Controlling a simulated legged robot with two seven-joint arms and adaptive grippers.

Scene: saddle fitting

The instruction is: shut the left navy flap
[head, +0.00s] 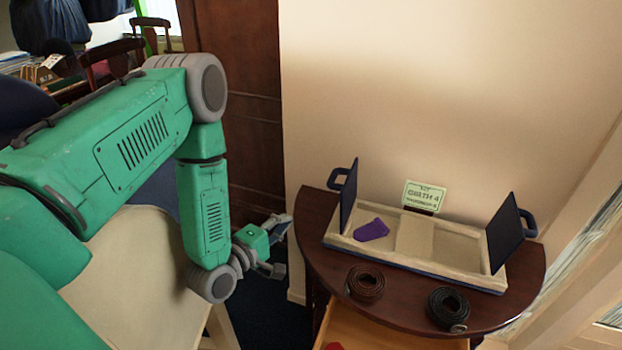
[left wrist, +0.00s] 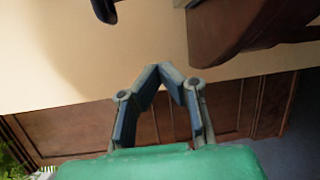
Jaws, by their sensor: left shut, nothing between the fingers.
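The left navy flap (head: 349,195) stands upright, open, at the left end of a beige-lined tray (head: 440,268) on a half-round table. Its loop handle (head: 337,179) sticks out to the left. The right navy flap (head: 505,233) also stands up at the tray's right end. My left gripper (head: 277,247) is left of the table, apart from the flap and lower in the picture. In the left wrist view its fingers (left wrist: 163,78) meet at the tips with nothing between them. My right gripper is not in view.
A purple piece (head: 371,230) lies in the tray's left compartment. A green-and-white card (head: 424,197) stands behind the tray. A brown coiled strap (head: 366,283) and a black one (head: 448,309) lie in front. The dark table (head: 315,222) stands against the wall, with an open drawer below.

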